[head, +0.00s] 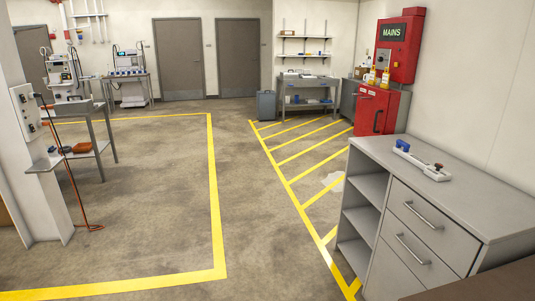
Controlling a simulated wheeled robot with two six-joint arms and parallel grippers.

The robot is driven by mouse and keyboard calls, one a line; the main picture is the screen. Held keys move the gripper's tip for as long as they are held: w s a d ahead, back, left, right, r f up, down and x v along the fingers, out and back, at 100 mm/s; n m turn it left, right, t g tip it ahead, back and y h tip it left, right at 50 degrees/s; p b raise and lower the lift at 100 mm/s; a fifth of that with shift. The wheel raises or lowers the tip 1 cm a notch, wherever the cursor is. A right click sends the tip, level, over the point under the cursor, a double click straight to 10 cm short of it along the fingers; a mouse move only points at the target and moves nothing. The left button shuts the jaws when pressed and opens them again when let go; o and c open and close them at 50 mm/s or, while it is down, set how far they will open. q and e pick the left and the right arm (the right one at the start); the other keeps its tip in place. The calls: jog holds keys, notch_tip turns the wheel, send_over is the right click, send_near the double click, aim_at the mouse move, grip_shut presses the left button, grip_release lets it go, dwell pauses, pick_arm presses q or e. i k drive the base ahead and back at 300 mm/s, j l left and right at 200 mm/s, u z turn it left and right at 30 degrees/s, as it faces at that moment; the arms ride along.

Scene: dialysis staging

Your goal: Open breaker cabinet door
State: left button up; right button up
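A red cabinet (393,107) stands against the right wall, beyond the grey drawer counter. Its front appears shut and has a black vertical handle (377,121). Above it a red wall box (408,28) carries a dark sign reading MAINS (392,32) and a grey switch plate (383,58). The frame does not show for certain which of the two red units is the breaker cabinet. Two yellow and white bottles (385,78) stand on top of the lower cabinet. Neither of my grippers is in view.
A grey counter (430,205) with drawers and open shelves stands at the near right, holding a white and blue device (422,163). Yellow-hatched floor (300,153) with a pale patch (333,182) lies before the red cabinet. The middle floor is clear. A side table (80,150) stands left.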

aim_at(371, 109)
jog(key=i+j, duration=0.1)
jog(key=i, duration=0.55)
jog(key=i+j, duration=0.15)
jog(key=i, duration=0.5)
jog(key=i+j+z, duration=0.1)
jog(key=i, duration=0.55)
